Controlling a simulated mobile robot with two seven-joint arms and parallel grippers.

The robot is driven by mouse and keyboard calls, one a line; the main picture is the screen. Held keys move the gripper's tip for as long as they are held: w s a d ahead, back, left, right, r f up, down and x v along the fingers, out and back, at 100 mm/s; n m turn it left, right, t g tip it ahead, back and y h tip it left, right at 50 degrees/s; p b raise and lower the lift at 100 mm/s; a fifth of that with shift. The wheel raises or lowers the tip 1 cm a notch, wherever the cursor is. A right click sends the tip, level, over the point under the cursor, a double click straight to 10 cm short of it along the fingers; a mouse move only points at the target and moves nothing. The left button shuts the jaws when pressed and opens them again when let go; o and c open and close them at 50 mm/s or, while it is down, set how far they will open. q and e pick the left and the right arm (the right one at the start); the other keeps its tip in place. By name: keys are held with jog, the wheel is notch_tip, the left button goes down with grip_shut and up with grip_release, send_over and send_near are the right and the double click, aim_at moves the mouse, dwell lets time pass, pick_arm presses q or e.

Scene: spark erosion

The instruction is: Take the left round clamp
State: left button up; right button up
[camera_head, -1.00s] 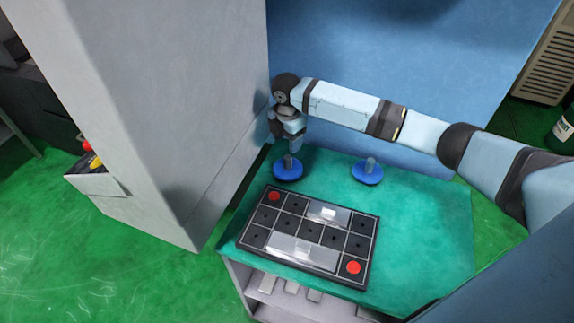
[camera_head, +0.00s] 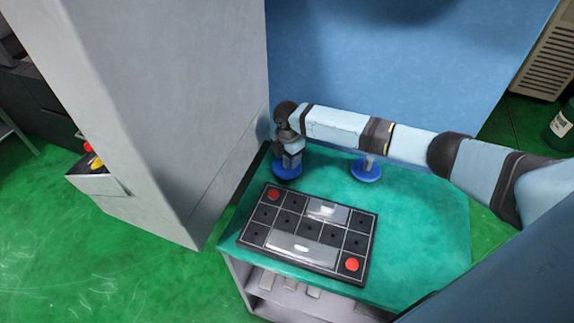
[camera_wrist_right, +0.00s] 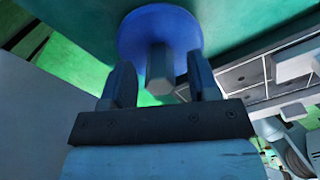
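The left round clamp (camera_head: 287,172) is a blue disc with a grey upright post, standing at the back left of the green table. My right gripper (camera_head: 290,160) is lowered over it in the head view and hides most of its post. In the right wrist view the left round clamp (camera_wrist_right: 133,36) lies just ahead, and its post (camera_wrist_right: 159,66) stands between the two fingers of my right gripper (camera_wrist_right: 160,84). The fingers are open, with gaps on both sides of the post. A second round clamp (camera_head: 366,173) stands to the right. My left gripper is not in view.
A black gridded plate (camera_head: 360,236) with red discs and clear blocks lies in front of the clamps on the green table (camera_head: 425,235). A tall grey cabinet (camera_head: 200,130) stands close on the left. A blue wall (camera_head: 400,70) rises behind. The table's right side is clear.

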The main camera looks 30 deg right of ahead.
grip_shut()
jog(key=shift+r, duration=0.15)
